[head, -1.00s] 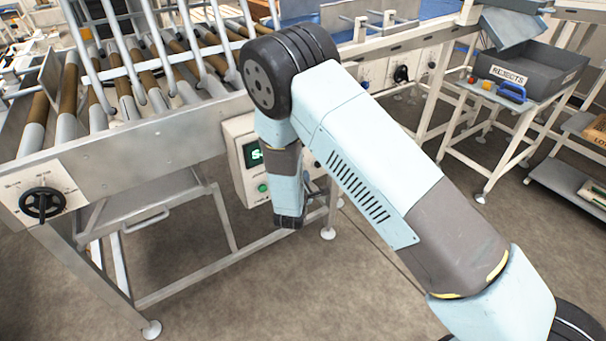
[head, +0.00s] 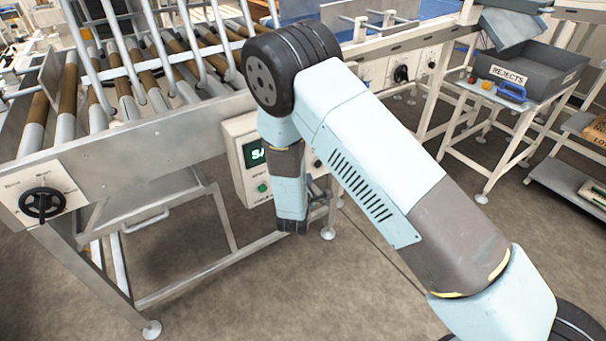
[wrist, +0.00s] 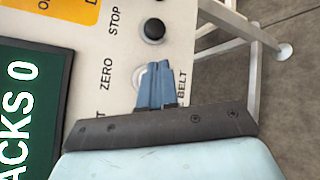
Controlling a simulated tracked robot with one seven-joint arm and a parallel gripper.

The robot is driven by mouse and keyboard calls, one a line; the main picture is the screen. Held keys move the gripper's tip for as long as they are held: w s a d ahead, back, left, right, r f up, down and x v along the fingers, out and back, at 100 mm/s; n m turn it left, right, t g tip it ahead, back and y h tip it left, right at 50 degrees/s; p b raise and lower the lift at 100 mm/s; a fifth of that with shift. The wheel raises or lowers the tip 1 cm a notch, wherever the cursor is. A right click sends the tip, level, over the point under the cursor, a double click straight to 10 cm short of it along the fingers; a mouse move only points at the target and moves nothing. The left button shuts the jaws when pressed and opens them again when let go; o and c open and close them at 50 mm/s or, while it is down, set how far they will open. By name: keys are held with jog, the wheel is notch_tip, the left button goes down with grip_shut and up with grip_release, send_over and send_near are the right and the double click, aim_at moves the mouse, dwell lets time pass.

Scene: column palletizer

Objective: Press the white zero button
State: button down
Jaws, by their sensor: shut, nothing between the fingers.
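The control panel (head: 231,137) is a pale box on the front of the conveyor frame in the head view. In the wrist view its face (wrist: 120,38) is turned on its side. The white zero button (wrist: 140,76) is beside the ZERO label, partly hidden behind my fingers. My gripper (wrist: 156,66) is shut and empty, its blue fingertips over the right part of the white button; I cannot tell whether they touch it. In the head view my arm hides the button.
A black STOP button (wrist: 154,29) is close above my fingertips in the wrist view. A green display (wrist: 18,110) is at its left, and a green button (head: 263,187) shows in the head view. A grey rejects bin (head: 540,68) stands at the right.

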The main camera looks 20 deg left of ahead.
jog(key=shift+s+d, duration=0.1)
jog(key=s+d, duration=0.3)
jog(key=shift+d, duration=0.35)
dwell(0.3)
dwell(0.6)
